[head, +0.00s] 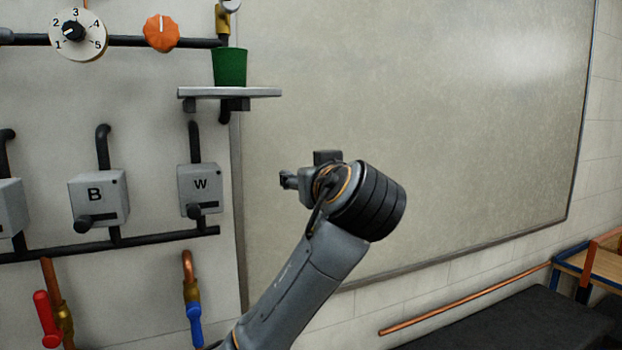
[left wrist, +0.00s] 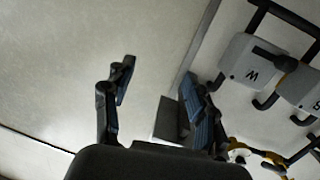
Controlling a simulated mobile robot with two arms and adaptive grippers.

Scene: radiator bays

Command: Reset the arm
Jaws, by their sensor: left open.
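My left arm comes up from the bottom of the head view. My left gripper (head: 290,180) is at its end, in front of the large beige panel, pointing left toward the wall fittings. It is to the right of the grey box marked W (head: 200,190) and below the small shelf (head: 245,92). In the left wrist view the two fingers (left wrist: 158,85) stand apart with nothing between them. The W box also shows there, upside down (left wrist: 250,62), beyond the fingers to the right. My right gripper is in neither view.
A green cup (head: 230,67) stands on the shelf. A grey box marked B (head: 99,199), a numbered dial (head: 78,34), an orange knob (head: 161,33), and red (head: 46,318) and blue (head: 195,324) valve handles are on the left. A copper pipe (head: 465,301) lies at lower right.

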